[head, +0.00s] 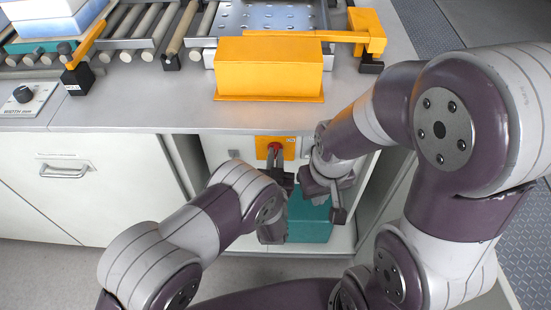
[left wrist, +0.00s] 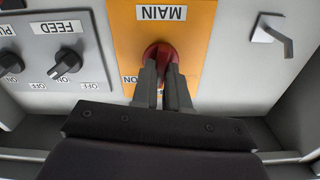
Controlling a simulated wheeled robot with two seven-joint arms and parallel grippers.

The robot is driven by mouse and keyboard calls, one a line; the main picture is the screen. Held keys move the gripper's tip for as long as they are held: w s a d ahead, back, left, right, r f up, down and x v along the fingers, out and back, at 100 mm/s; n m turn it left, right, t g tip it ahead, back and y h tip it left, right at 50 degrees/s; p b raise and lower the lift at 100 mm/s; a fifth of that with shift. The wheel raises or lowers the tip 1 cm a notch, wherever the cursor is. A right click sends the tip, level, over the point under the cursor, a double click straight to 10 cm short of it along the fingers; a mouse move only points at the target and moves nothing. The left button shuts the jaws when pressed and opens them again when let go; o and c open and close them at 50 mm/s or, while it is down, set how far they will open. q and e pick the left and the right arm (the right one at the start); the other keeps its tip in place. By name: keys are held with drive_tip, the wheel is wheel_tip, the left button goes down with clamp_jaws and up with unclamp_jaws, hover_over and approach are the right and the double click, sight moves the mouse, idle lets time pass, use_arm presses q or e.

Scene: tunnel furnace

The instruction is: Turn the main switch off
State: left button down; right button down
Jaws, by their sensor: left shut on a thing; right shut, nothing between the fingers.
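The main switch is a red rotary knob (left wrist: 160,54) on an orange plate (left wrist: 190,30) marked MAIN in the left wrist view. In the head view the red knob (head: 275,146) and orange plate (head: 290,146) are on the cabinet front, under the counter edge. My left gripper (left wrist: 166,66) is shut on the red knob, one finger on each side, covering part of it. In the head view my left gripper (head: 275,156) reaches up to it from below. My right gripper (head: 336,203) is shut and empty, to the right of the switch in front of the open compartment.
A FEED knob (left wrist: 65,63) and another knob sit left of the plate in the left wrist view; a bent metal handle (left wrist: 273,36) is on the right. A teal box (head: 311,222) stands low behind my grippers. The counter (head: 130,107) overhangs the switch.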

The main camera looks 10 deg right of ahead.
use_arm(q)
drive_tip(key=shift+n, duration=0.9)
use_arm(e)
drive_tip(key=shift+f, duration=0.25)
use_arm(q)
drive_tip(key=c, duration=1.1)
unclamp_jaws()
drive_tip(key=shift+c, duration=0.2)
drive_tip(key=shift+f, duration=0.1)
use_arm(e)
drive_tip(key=shift+s+f, duration=0.1)
